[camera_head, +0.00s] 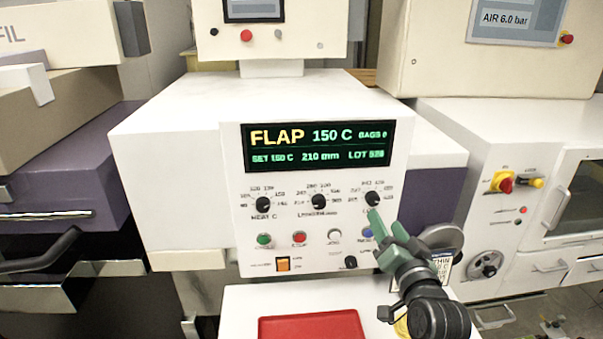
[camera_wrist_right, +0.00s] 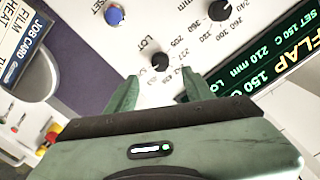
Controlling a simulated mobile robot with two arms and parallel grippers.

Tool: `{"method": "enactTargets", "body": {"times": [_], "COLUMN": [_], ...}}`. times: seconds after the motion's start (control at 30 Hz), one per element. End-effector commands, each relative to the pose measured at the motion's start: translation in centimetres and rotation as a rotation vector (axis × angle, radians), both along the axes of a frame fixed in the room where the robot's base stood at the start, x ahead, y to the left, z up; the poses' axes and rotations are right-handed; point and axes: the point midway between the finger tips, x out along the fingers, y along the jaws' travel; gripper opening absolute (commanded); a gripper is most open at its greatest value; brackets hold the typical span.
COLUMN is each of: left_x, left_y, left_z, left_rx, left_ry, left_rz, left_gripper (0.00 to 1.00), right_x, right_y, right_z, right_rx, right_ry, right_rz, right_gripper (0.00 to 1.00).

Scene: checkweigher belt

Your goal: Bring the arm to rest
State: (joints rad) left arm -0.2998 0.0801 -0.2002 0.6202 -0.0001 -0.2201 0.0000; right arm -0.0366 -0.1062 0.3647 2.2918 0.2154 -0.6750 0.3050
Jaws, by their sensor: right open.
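My right gripper (camera_head: 384,222) is green and comes in from the lower right in the head view. It is in front of the white control panel, just below the rightmost black knob (camera_head: 373,198). In the wrist view the two fingers of the gripper (camera_wrist_right: 158,86) stand apart with nothing between them. The knob (camera_wrist_right: 160,61), by the word LOT, shows just beyond the fingertips. I cannot tell whether a finger touches the knob or the panel. My left gripper is out of view.
The panel has a lit display (camera_head: 318,146) reading FLAP 150 C, two more knobs and a row of buttons. A red tray (camera_head: 312,326) lies on a white surface below. A white machine with a red-and-yellow switch (camera_head: 503,183) stands at the right.

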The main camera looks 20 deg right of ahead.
Motion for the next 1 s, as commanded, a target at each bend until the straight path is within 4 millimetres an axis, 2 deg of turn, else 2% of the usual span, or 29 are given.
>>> {"method": "enactTargets", "body": {"times": [0.07,0.17,0.27,0.33,0.4,0.5,0.6,0.7,0.9,0.97,1.0], "left_x": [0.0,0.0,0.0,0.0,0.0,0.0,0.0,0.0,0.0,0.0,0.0], "left_y": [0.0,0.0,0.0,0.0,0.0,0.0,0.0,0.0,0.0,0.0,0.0], "left_z": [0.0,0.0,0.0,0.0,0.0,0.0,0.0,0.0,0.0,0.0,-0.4], "left_rx": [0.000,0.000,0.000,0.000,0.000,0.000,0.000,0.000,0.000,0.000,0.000], "left_ry": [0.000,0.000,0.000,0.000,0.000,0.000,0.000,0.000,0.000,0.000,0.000], "left_rz": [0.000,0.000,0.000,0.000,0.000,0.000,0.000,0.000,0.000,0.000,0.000], "left_gripper": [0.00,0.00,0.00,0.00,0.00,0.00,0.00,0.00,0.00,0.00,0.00], "right_x": [0.0,-0.2,-1.3,-3.0,-5.5,-9.8,-13.8,-17.5,-24.3,-26.3,-26.5], "right_y": [0.1,1.0,3.3,5.6,8.0,10.5,12.3,13.4,14.9,15.2,15.3], "right_z": [-0.1,-1.5,-5.1,-8.9,-12.9,-17.6,-20.8,-23.0,-25.9,-26.5,-27.8], "right_rx": [-0.002,-0.023,-0.081,-0.139,-0.202,-0.282,-0.340,-0.387,-0.459,-0.479,-0.483], "right_ry": [0.004,0.058,0.202,0.350,0.513,0.718,0.875,1.003,1.212,1.269,1.288], "right_rz": [0.002,0.026,0.091,0.160,0.240,0.346,0.433,0.507,0.637,0.673,0.683], "right_gripper": [0.52,0.52,0.52,0.52,0.52,0.52,0.52,0.52,0.52,0.52,0.52]}}
